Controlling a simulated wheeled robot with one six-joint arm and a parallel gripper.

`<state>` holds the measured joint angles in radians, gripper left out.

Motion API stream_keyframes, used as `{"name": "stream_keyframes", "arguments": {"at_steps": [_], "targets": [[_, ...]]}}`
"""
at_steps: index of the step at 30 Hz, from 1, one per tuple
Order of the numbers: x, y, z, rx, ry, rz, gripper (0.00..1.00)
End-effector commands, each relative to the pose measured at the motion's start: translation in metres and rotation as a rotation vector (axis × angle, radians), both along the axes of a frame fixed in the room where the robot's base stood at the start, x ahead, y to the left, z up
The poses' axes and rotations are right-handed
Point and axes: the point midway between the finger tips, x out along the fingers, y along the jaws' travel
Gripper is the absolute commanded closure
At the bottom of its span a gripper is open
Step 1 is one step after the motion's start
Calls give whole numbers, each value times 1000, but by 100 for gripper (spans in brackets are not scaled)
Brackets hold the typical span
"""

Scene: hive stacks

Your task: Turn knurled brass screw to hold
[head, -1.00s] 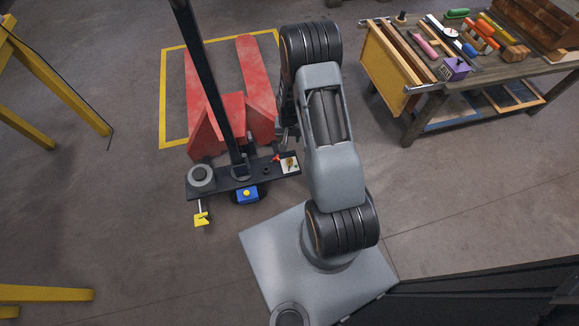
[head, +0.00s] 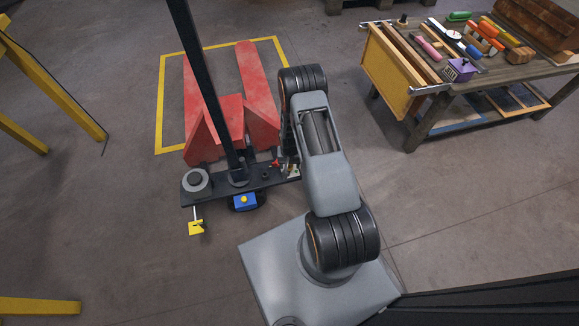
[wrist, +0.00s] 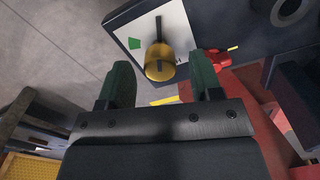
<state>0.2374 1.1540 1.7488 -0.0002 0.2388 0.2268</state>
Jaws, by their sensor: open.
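The knurled brass screw (wrist: 160,62) shows in the wrist view, with a dark slot or bar across its head. It stands on a white plate (wrist: 176,24) that bears a green mark. My gripper (wrist: 163,76) has two green fingers spread apart, one on each side of the screw's lower part in the picture. Nothing is held between them, and I cannot tell whether they touch the screw. In the head view the white plate (head: 293,172) is partly covered by my arm, and the screw is not clear there.
A red lever (wrist: 217,59) sits close to the right finger, and a dark ring (wrist: 290,10) lies beyond it. A cluttered workbench (head: 430,118) stands at the right; floor between is clear.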

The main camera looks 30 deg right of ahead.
Motion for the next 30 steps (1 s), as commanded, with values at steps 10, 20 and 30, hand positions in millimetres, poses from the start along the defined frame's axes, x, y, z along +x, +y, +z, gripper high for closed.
{"name": "stream_keyframes", "arguments": {"at_steps": [10,20,30], "targets": [[0,0,-9,0,0,0,41],[0,0,-9,0,0,0,60],[0,0,-9,0,0,0,90]]}}
